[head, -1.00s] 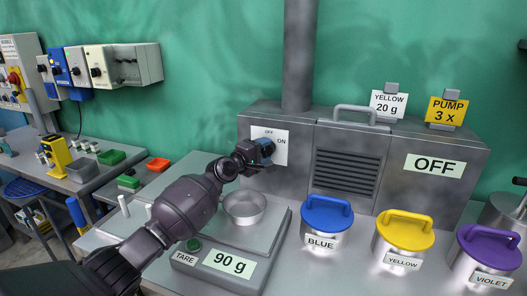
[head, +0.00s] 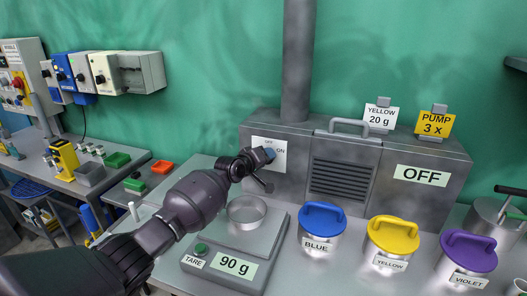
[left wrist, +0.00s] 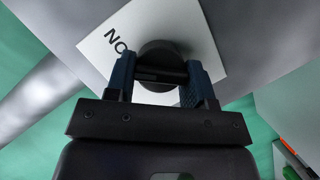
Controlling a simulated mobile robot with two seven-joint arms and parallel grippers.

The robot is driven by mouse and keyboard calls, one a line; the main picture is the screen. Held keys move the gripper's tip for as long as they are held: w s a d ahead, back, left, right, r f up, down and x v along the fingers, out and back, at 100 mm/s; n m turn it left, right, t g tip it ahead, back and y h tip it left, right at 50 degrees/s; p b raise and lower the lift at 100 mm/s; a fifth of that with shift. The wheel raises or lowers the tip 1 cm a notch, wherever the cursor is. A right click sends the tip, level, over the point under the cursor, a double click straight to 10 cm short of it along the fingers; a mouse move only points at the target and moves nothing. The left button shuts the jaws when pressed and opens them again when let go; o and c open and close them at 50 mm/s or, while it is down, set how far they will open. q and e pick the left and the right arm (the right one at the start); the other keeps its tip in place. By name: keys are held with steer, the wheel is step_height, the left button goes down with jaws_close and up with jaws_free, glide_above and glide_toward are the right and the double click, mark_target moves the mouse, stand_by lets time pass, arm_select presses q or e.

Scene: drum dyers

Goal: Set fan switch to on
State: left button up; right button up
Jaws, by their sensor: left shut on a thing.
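The fan switch is a dark round knob (left wrist: 160,52) on a white plate (left wrist: 205,48) marked ON in the left wrist view. In the head view the plate (head: 270,141), marked OFF and ON, is on the grey fan housing (head: 335,147); my gripper hides the knob there. My left gripper (head: 266,156) is at the plate. In the left wrist view my left gripper (left wrist: 160,76) is shut on the knob, one blue-padded finger on each side. A display on the housing (head: 422,175) reads OFF. My right gripper is not in view.
A scale (head: 225,265) showing 90 g, with a metal bowl (head: 246,212), stands below my left arm. Canisters with blue (head: 322,218), yellow (head: 393,234) and violet (head: 468,250) lids stand to the right. Signs (head: 380,116) stand on the housing.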

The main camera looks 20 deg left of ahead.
arm_select(q)
steer(key=shift+r+m+p, duration=0.2)
steer(key=shift+m+p, duration=0.2)
steer(key=shift+m+y+p, duration=0.4)
steer(key=shift+p, duration=0.2)
steer(key=shift+d+f+m+y+p, duration=0.1)
steer(key=shift+m+y+p, duration=0.2)
steer(key=shift+m+p, duration=0.2)
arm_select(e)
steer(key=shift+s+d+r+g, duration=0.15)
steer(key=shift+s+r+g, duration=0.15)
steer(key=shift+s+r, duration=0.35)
arm_select(q)
steer(key=shift+g, duration=0.3)
steer(key=o, duration=0.9)
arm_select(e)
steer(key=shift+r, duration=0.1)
arm_select(q)
steer(key=shift+s, duration=0.1)
steer(key=shift+b+v, duration=0.3)
steer(key=shift+v, duration=5)
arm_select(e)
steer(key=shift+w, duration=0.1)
